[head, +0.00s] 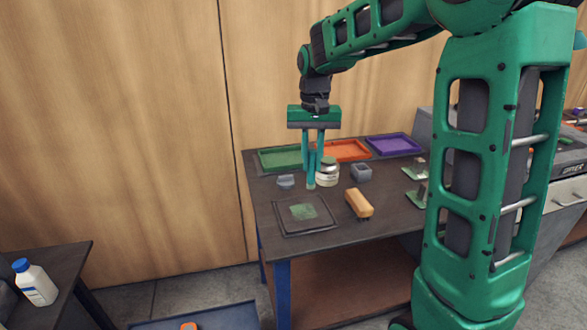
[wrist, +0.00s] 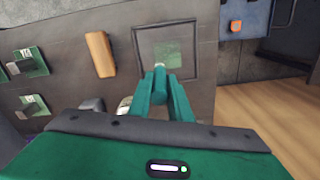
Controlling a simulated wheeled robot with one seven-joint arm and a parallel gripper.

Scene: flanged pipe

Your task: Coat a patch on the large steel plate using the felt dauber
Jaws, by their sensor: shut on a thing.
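My gripper (head: 313,158) is shut on the felt dauber (head: 311,178), a slim green stick pointing down above the table. In the wrist view the dauber (wrist: 160,84) stands out between the fingers, with a small pale tip. The large steel plate (head: 322,221) is a dark square lying flat at the table's front left. A mottled green patch (head: 303,211) covers its middle, and it also shows in the wrist view (wrist: 166,54). The dauber is on the plate's far side in the head view. I cannot tell the gap between tip and plate.
A lidded jar (head: 327,173) stands close behind the dauber, with a grey holder (head: 361,172) to its right. A tan block (head: 358,203) lies right of the plate. Green (head: 280,158), orange (head: 346,150) and purple (head: 394,145) trays line the back.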

